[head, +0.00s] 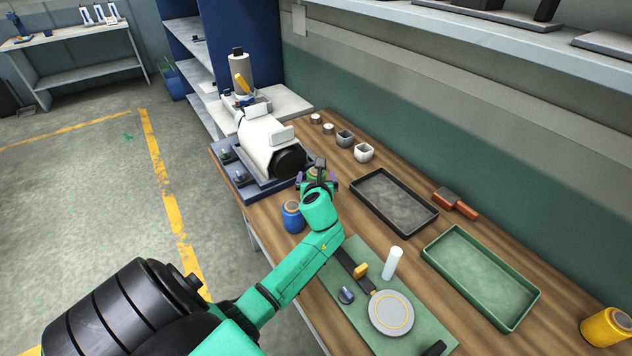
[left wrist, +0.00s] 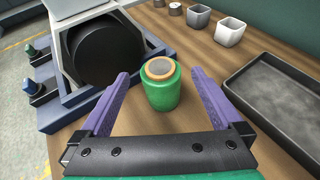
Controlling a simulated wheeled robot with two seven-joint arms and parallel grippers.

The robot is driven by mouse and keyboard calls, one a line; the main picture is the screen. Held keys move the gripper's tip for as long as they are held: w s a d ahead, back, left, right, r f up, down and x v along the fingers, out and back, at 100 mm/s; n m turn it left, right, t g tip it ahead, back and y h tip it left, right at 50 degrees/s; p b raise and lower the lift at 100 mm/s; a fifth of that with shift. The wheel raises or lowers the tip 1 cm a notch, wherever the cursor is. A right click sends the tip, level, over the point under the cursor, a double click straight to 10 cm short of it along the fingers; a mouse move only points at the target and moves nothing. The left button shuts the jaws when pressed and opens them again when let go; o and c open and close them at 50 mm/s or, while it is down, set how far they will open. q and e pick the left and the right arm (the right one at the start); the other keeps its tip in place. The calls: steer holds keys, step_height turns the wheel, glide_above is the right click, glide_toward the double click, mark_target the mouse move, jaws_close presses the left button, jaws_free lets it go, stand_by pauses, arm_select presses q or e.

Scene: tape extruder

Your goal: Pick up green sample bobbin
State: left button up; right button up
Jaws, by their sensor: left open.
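The green sample bobbin (left wrist: 161,88) stands upright on the wooden bench, with a tan ring around a grey centre on top. In the head view only a little of the bobbin (head: 313,173) shows behind my left gripper (head: 317,178). In the left wrist view my left gripper (left wrist: 160,85) is open. Its two purple fingers stand on either side of the bobbin, with a gap on each side. My right gripper is in neither view.
A white extruder (head: 264,140) with a black round end is close beyond the bobbin. A blue bobbin (head: 292,216) stands left of my arm. A dark tray (head: 394,200) and green tray (head: 481,277) lie to the right. Small cups (head: 363,152) stand at the back.

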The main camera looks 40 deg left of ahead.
mark_target(316, 172)
arm_select(q)
steer(key=shift+x, duration=1.6)
steer(key=shift+r, duration=0.1)
steer(key=c, duration=1.5)
